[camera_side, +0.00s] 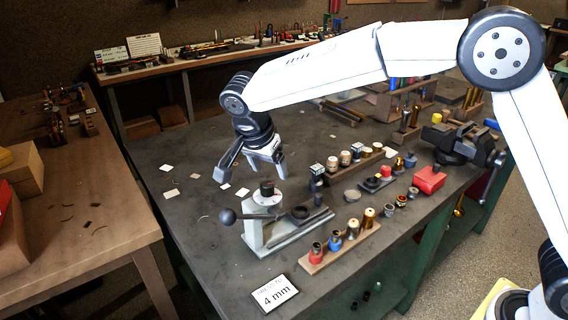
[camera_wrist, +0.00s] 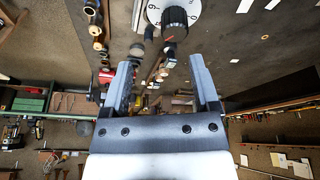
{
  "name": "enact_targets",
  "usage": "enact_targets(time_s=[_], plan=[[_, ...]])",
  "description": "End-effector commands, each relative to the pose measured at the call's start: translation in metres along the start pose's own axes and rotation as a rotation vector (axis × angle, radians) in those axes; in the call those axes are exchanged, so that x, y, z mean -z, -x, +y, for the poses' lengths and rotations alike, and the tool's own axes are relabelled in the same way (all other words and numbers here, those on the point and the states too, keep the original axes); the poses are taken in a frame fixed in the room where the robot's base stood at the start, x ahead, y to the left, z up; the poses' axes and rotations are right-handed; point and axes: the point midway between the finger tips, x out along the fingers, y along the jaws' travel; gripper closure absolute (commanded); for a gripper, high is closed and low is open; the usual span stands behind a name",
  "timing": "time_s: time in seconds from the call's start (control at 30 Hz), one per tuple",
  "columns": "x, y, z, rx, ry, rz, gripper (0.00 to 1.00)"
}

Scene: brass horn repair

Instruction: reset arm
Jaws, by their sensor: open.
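My gripper (camera_side: 251,170) hangs from my white arm over the dark workbench (camera_side: 190,140), above and a little behind the lever press (camera_side: 265,212). Its two fingers are apart with nothing between them. In the wrist view my gripper (camera_wrist: 160,68) shows both grey fingers spread, and a black knob with a white numbered dial (camera_wrist: 174,17) lies beyond the tips. The gripper looks clear of the press and bench.
A wooden strip with coloured-base parts (camera_side: 340,247) and a "4 mm" card (camera_side: 274,294) are at the front. A red box (camera_side: 429,180) and a vise (camera_side: 458,143) stand right. White paper scraps (camera_side: 171,193) lie left on mostly free bench.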

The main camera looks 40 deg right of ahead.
Motion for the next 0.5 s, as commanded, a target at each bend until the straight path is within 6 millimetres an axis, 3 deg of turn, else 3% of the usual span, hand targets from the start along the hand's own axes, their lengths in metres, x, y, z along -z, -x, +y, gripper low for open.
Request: enact_targets(time_s=[0.5], plan=[[0.025, -0.057, 0.089, 0.12, 0.501, -0.141, 0.22]])
